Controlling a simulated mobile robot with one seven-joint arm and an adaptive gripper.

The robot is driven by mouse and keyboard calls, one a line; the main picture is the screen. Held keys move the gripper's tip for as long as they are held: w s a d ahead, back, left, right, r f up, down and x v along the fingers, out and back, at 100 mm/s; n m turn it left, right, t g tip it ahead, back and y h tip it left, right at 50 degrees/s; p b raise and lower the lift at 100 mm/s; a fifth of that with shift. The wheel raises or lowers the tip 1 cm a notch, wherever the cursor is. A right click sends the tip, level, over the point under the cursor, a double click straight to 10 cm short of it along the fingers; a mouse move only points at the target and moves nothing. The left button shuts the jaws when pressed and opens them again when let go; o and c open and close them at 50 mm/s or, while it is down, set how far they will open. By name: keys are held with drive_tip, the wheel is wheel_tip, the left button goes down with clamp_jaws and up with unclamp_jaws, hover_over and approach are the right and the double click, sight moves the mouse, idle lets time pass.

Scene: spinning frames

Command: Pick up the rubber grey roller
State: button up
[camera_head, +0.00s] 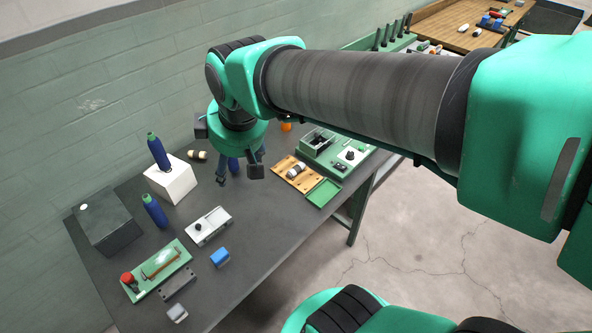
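A small grey roller-like cylinder with pale bands (296,171) lies on a wooden board (283,166) right of my gripper; I cannot tell for certain that it is the rubber grey roller. A beige cylinder with dark ends (197,155) lies near the wall, left of my gripper. My gripper (238,176) points down above the dark table, its dark fingers spread apart. It looks open, with no roller between the fingers. A blue object (233,164) shows partly behind the fingers; whether it touches them is unclear.
On the dark table (262,228) stand a white block (172,180), blue bottles (154,210), a dark box (105,222), a green tray (323,192) and a green-based device (158,270). A green wall (90,110) bounds the back. The table's middle front is fairly clear.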

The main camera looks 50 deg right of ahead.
drive_tip(key=w+d+f+n+g, duration=0.1)
drive_tip(key=w+d+f+n, duration=0.5)
drive_tip(key=d, duration=0.5)
drive_tip(key=w+d+f+n+g, duration=0.1)
drive_tip(key=w+d+f+n, duration=0.3)
drive_tip(key=w+d+f, duration=0.55)
drive_tip(key=s+d+f+n+p, duration=0.1)
drive_tip(key=s+d+f+n, duration=0.3)
drive_tip(key=d+f, duration=0.3)
drive_tip(key=d, duration=0.5)
drive_tip(key=shift+f+g, duration=0.4)
drive_tip(key=shift+s, duration=0.1)
drive_tip(key=b, duration=0.1)
hover_over(295, 167)
drive_tip(key=shift+s+a+f, duration=0.1)
drive_tip(key=shift+s+f, duration=0.05)
drive_tip(key=shift+f, duration=1.25)
drive_tip(key=shift+s+a+f, duration=0.1)
drive_tip(key=shift+f, duration=1.35)
drive_tip(key=shift+s+f, duration=0.15)
drive_tip(key=shift+f, duration=1.25)
drive_tip(key=shift+w+d+f+b, duration=0.1)
drive_tip(key=shift+w+f+b, duration=0.05)
drive_tip(key=shift+f, duration=0.7)
drive_tip(key=shift+w+d+f+b, duration=0.1)
drive_tip(key=shift+w+f+b, duration=0.1)
drive_tip(key=shift+f, duration=0.6)
drive_tip(key=shift+w+d+f+b, duration=0.1)
drive_tip(key=shift+f+b, duration=0.05)
drive_tip(key=shift+f, duration=0.7)
